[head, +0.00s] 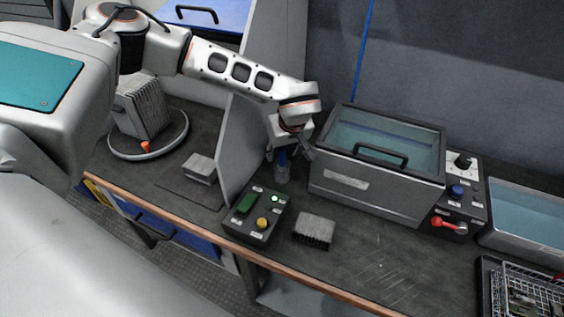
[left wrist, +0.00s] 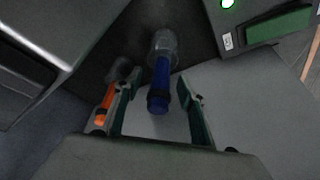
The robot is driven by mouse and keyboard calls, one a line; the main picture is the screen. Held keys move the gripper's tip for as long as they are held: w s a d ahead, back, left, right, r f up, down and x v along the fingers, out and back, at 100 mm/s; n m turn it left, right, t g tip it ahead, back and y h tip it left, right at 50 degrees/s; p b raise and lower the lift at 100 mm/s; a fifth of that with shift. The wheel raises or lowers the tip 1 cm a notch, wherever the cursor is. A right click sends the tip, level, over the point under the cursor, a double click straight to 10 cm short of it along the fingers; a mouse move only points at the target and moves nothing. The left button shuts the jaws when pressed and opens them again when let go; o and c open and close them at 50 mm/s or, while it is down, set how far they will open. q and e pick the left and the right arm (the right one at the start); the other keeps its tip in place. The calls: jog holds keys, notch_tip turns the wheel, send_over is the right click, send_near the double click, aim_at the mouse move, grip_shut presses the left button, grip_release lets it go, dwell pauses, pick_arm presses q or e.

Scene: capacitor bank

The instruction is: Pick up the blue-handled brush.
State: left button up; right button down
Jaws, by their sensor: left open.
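The blue-handled brush (left wrist: 159,88) stands handle-up in a small clear or grey cup (left wrist: 164,44); in the head view its blue handle (head: 282,158) shows just below my left gripper. The brush's lower end is hidden in the cup. My left gripper (left wrist: 158,82) is open, with one finger on each side of the blue handle and a gap visible on both sides. An orange-handled tool (left wrist: 104,106) is just outside the left finger in the left wrist view, partly hidden by it. My right gripper is not in view.
A lidded metal tank (head: 370,185) stands close to the right of the cup. A grey upright panel (head: 237,150) is close on the left. A control box (head: 256,216) with a green light and a finned block (head: 314,231) are in front.

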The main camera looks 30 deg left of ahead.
pick_arm(q)
jog(key=shift+c, duration=0.3)
grip_shut()
